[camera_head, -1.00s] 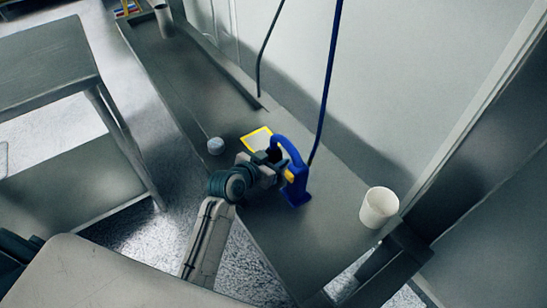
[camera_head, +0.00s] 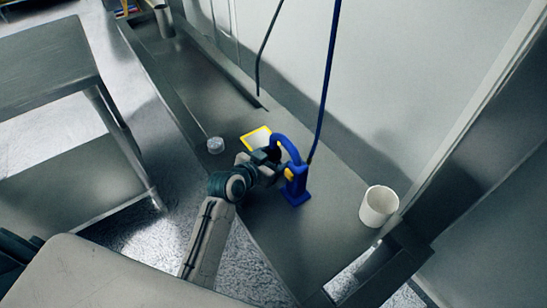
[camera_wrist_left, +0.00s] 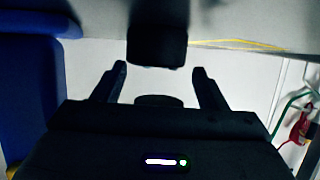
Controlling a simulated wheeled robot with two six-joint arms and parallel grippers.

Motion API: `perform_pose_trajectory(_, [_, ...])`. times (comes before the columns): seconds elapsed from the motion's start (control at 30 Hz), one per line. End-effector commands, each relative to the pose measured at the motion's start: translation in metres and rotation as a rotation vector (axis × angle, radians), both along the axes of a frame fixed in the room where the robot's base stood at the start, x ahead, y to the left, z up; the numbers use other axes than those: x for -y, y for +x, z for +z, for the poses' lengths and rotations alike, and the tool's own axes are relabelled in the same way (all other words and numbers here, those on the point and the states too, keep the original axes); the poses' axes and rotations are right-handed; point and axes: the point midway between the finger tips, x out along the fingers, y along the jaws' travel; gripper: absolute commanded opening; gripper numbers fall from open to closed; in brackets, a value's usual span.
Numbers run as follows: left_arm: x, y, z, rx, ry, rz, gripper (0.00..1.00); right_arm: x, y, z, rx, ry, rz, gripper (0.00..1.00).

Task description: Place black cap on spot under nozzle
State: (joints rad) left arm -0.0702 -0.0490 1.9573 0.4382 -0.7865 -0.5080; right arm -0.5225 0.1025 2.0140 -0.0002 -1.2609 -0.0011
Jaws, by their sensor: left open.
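A blue stand (camera_head: 295,185) with an arched top stands on the grey bench; the left wrist view shows its blue side (camera_wrist_left: 30,85). A black nozzle (camera_wrist_left: 157,45) hangs there from above. Below it, a dark round piece (camera_wrist_left: 158,100), apparently the black cap, shows between the fingers of my left gripper (camera_wrist_left: 160,82). The fingers are apart, with gaps beside the piece. Its lower part is hidden by the gripper body, and the spot under it is not visible. In the head view my left gripper (camera_head: 270,163) is at the stand's arch. My right gripper is out of view.
A white card with a yellow border (camera_head: 257,138) lies behind the gripper. A small grey knob-like piece (camera_head: 215,145) is at the bench's left edge. A white cup (camera_head: 378,206) stands right of the stand. Cables hang by the wall. The bench (camera_head: 270,235) front is clear.

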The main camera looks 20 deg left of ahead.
Motion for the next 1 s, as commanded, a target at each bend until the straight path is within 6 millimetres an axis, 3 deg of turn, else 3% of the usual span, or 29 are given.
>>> perform_pose_trajectory(0.03, [0.001,-0.004,-0.011,-0.026,-0.005,-0.001,0.66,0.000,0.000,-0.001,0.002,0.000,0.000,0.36])
perform_pose_trajectory(0.1, [0.001,-0.004,-0.006,-0.026,-0.006,-0.001,0.66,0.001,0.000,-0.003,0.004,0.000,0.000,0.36])
perform_pose_trajectory(0.17, [0.001,-0.004,0.002,-0.025,-0.006,-0.001,0.66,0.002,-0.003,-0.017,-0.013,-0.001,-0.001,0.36])
perform_pose_trajectory(0.63, [-0.032,-0.090,0.042,-0.015,0.000,-0.002,0.66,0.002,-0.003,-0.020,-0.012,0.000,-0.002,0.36])
perform_pose_trajectory(0.8, [-0.037,-0.103,0.050,-0.013,-0.002,-0.002,0.66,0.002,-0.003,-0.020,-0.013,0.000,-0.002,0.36])
perform_pose_trajectory(1.0, [-0.038,-0.106,0.052,-0.012,-0.002,-0.002,0.66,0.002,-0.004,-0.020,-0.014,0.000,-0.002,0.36])
